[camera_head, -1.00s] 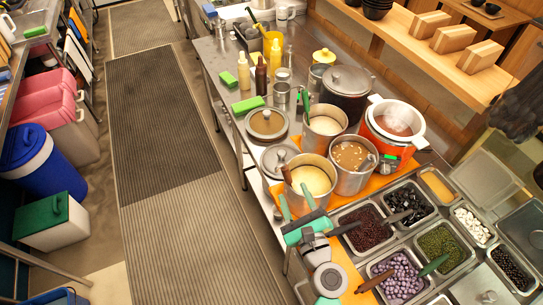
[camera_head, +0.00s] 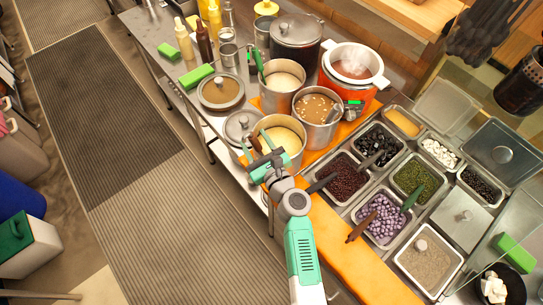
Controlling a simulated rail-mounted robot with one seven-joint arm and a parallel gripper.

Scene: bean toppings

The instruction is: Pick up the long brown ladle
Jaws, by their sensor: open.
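The long ladle's brown handle (camera_head: 256,146) rises from the front steel pot (camera_head: 299,153), which holds pale yellow contents. The ladle's bowl is hidden. The brown handle shows between or just behind the fingers. I cannot tell whether they touch it.
A steel pot of brown contents (camera_head: 335,117) and a pot with a green-handled ladle (camera_head: 261,68) stand close behind. An orange cooker (camera_head: 333,86) is at the back right. Topping trays with brown- and green-handled spoons fill the right. A lidded pot (camera_head: 229,125) is left.

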